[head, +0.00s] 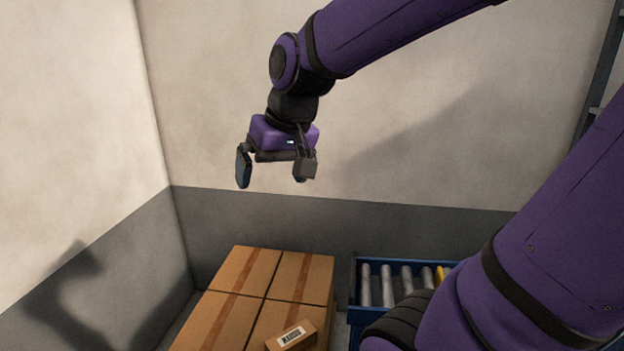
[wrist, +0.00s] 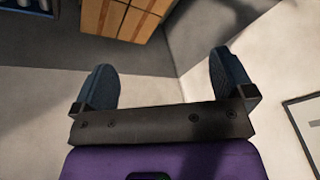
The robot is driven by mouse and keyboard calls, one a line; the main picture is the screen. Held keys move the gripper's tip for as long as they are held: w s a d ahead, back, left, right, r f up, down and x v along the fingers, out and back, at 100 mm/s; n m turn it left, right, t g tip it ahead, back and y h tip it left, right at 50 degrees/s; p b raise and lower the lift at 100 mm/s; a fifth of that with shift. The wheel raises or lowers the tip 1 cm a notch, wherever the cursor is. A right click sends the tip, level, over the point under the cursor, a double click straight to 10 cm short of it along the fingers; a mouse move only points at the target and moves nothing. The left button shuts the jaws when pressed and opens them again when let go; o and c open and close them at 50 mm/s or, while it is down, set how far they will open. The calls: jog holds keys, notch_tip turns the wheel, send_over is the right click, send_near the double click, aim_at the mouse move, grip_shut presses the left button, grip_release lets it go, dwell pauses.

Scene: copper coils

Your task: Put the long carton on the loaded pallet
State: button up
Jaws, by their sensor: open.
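A brown carton with a white printed label (head: 292,337) lies on the front right part of the block of taped boxes (head: 243,272), near the bottom edge of the head view. It looks like the long carton; its lower end is cut off by the frame. The boxes are the load of the pallet, whose base is hidden. My gripper (head: 272,172) is high above the boxes, fingers apart and empty. In the wrist view my gripper (wrist: 163,85) shows its two fingers wide apart with only wall between them. The boxes (wrist: 120,18) show at the top there.
A blue roller conveyor (head: 352,292) stands right of the boxes, partly hidden by my arm. Walls close in behind and to the left (head: 80,140). A shelf or rack post (head: 598,75) shows at the right edge. The air around my gripper is clear.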

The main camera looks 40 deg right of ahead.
jog(key=s+r+n+t+h, duration=0.1)
jog(key=s+r+n, duration=0.1)
jog(key=s, duration=0.7)
jog(key=shift+s+a, duration=0.15)
jog(key=shift+s, duration=0.25)
dwell(0.6)
